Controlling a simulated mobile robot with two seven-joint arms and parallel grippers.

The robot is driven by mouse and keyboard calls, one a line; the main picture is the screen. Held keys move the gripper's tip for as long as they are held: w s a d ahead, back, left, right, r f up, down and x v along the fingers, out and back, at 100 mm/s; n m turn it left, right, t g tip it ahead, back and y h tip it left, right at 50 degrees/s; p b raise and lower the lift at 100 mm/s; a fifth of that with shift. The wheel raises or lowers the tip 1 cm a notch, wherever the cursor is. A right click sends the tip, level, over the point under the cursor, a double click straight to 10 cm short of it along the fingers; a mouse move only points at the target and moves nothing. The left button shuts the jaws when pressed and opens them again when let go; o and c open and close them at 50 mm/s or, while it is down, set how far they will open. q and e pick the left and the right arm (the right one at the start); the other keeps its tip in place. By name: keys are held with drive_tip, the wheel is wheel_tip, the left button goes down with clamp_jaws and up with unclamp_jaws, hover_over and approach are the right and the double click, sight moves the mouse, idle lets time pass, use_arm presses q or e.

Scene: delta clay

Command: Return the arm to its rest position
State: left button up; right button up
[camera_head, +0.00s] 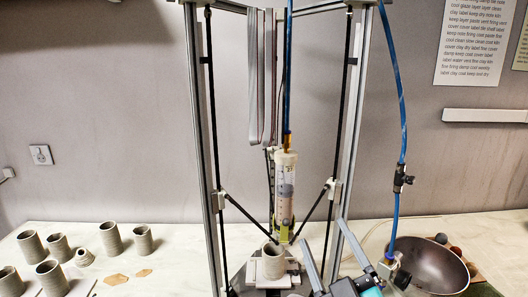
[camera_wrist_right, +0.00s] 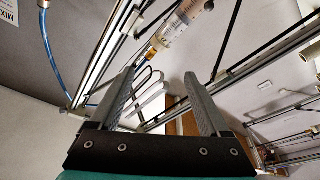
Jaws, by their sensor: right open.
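My right gripper (camera_head: 322,232) reaches up from the bottom edge of the head view, just right of the clay printer's build plate (camera_head: 265,282). Its two grey fingers stand apart with nothing between them; the right wrist view also shows the open fingers (camera_wrist_right: 160,75). A small grey clay cup (camera_head: 273,262) stands upright on the plate, left of the fingers and apart from them in the picture. The printer's clear syringe (camera_head: 286,185) hangs above the cup; it also shows in the right wrist view (camera_wrist_right: 190,20). My left gripper is not in view.
The printer's upright metal post (camera_head: 205,140) and black rods stand close by. A dark bowl (camera_head: 430,265) lies right of my gripper, near a blue hose (camera_head: 401,110) with a valve. Several clay cups (camera_head: 110,238) stand on the table's left side.

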drive_tip(key=s+d+f+m+g+h, duration=0.3)
drive_tip(key=s+d+f+g, duration=0.1)
drive_tip(key=f, duration=0.4)
drive_tip(key=s+d+f+m+g+h, duration=0.3)
drive_tip(key=f+m+g, duration=0.1)
drive_tip(key=f, duration=0.4)
drive_tip(key=s+a+f+g+y, duration=0.1)
drive_tip(key=s+f+g, duration=0.35)
drive_tip(key=s, duration=0.35)
drive_tip(key=s+a+f+g+y, duration=0.1)
drive_tip(key=s+f+g, duration=0.35)
drive_tip(key=s, duration=0.35)
wheel_tip(320, 180, down, 32)
drive_tip(key=s+r+b, duration=0.1)
drive_tip(key=s+b, duration=0.1)
drive_tip(key=b, duration=0.7)
drive_tip(key=s+d+f+g+b, duration=0.1)
drive_tip(key=s+f+b, duration=0.2)
drive_tip(key=s+f, duration=0.4)
drive_tip(key=s+d+f+g+b, duration=0.1)
drive_tip(key=s+f+b, duration=0.3)
drive_tip(key=f, duration=1)
drive_tip(key=s+d, duration=0.1)
drive_tip(key=s, duration=0.2)
drive_tip(key=shift+s+f, duration=0.25)
drive_tip(key=shift+s, duration=0.15)
